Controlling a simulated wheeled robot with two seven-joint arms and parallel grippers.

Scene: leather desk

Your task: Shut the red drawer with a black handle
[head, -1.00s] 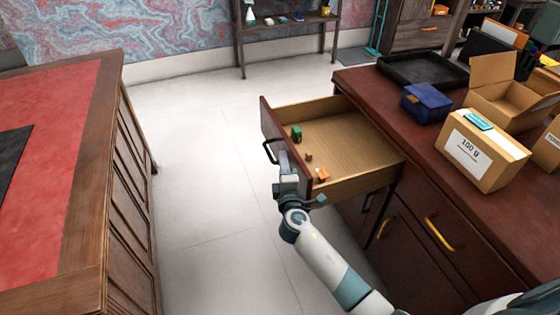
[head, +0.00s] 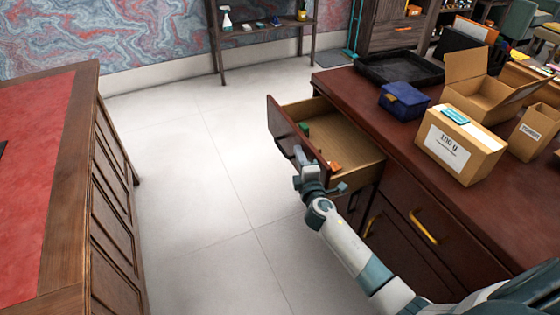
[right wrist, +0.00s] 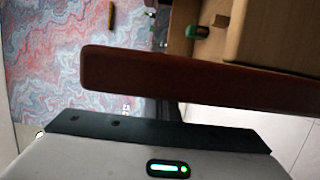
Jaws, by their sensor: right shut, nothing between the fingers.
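The red-brown drawer (head: 287,127) sticks partly out of the wooden cabinet on the right in the head view. Its light wood inside holds a green item (head: 304,129) and an orange item (head: 335,167). My right gripper (head: 299,156) is shut and empty, at the outer side of the drawer front by its dark handle, which it mostly hides. I cannot tell whether it touches. In the right wrist view the drawer front's top edge (right wrist: 200,78) crosses the picture close up. My left gripper is not in view.
The cabinet top (head: 400,130) holds a black tray (head: 398,69), a blue box (head: 404,101) and cardboard boxes (head: 462,146). A red-topped desk (head: 50,170) stands left, with clear floor between.

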